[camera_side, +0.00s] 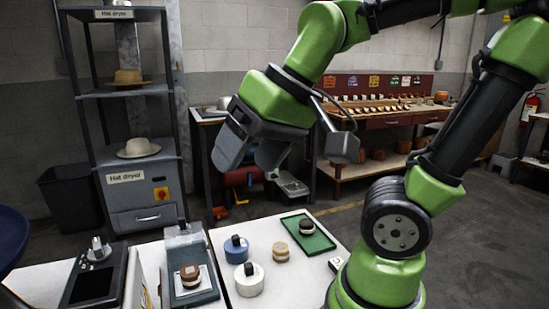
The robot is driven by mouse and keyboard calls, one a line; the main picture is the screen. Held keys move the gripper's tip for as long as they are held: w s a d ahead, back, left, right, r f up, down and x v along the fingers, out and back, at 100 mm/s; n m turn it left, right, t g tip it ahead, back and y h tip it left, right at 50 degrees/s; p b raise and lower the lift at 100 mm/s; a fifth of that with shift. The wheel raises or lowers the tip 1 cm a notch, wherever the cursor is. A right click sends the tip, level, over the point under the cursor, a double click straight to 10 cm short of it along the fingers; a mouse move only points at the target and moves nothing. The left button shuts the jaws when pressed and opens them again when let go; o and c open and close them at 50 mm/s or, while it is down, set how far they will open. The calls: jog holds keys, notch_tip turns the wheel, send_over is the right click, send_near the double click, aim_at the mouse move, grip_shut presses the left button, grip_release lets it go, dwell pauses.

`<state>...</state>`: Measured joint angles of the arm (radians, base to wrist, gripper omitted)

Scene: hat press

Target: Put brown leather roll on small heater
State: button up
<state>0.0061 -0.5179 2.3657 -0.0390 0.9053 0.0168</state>
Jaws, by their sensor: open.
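A roll with brown ends and a pale middle band (190,275) sits upright on the pale plate of a small grey device (208,296) at the front left. This device looks like the small heater, but I see no label on it. A darker roll with a pale band (307,227) stands on a green tray (319,242) to the right; I cannot tell if it is brown or black. My gripper (282,152) is open and empty, high above the table and apart from the rolls.
A black-topped machine with a metal knob (98,250) is at the left. Shelves with hats (138,148) stand behind.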

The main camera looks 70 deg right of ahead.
jog(key=s, duration=0.2)
jog(key=s+t, duration=0.1)
jog(key=shift+s+a, duration=0.25)
jog(key=shift+a, duration=0.05)
dwell(1.0)
